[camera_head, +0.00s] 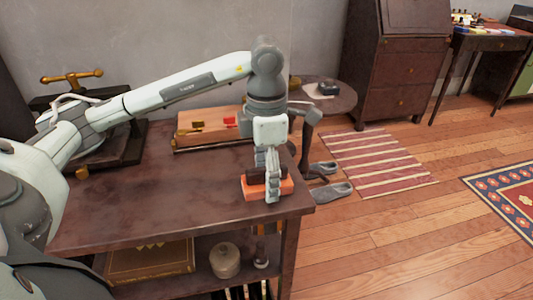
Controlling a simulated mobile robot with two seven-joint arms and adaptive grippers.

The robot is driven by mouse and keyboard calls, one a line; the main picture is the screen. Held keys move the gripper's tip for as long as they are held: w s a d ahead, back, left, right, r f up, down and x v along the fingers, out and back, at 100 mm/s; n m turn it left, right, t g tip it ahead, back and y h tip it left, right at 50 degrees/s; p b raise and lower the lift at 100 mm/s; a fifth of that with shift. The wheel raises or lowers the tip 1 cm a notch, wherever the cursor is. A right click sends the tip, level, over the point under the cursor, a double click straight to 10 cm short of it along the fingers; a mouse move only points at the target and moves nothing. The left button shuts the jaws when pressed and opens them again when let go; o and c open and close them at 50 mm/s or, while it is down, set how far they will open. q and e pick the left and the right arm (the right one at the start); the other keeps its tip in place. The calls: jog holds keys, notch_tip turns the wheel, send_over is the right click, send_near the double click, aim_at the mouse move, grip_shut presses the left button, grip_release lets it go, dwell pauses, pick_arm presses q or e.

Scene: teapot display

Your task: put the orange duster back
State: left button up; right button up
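The orange duster (285,188), an orange block with a dark upper part, is at the right end of the dark wooden table (165,200). My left gripper (270,183) points straight down at the duster. One finger shows in front of it and hides its middle; the other finger is hidden, so I cannot tell whether the grip is shut on it. The duster appears to rest on the tabletop, close to the right edge. My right gripper is not in view.
A wooden box (187,124) with red and yellow items stands at the table's back. A press with a brass handle (72,77) is at the back left. A shelf below holds a box (150,262) and a round jar (225,261). The middle of the tabletop is clear.

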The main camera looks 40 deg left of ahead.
pick_arm(q)
notch_tip(320, 180, up, 6)
jog(key=shift+f, duration=0.25)
notch_tip(320, 180, up, 6)
jog(key=shift+f+p, duration=0.1)
jog(key=shift+p, duration=0.75)
jog(key=shift+r, duration=0.4)
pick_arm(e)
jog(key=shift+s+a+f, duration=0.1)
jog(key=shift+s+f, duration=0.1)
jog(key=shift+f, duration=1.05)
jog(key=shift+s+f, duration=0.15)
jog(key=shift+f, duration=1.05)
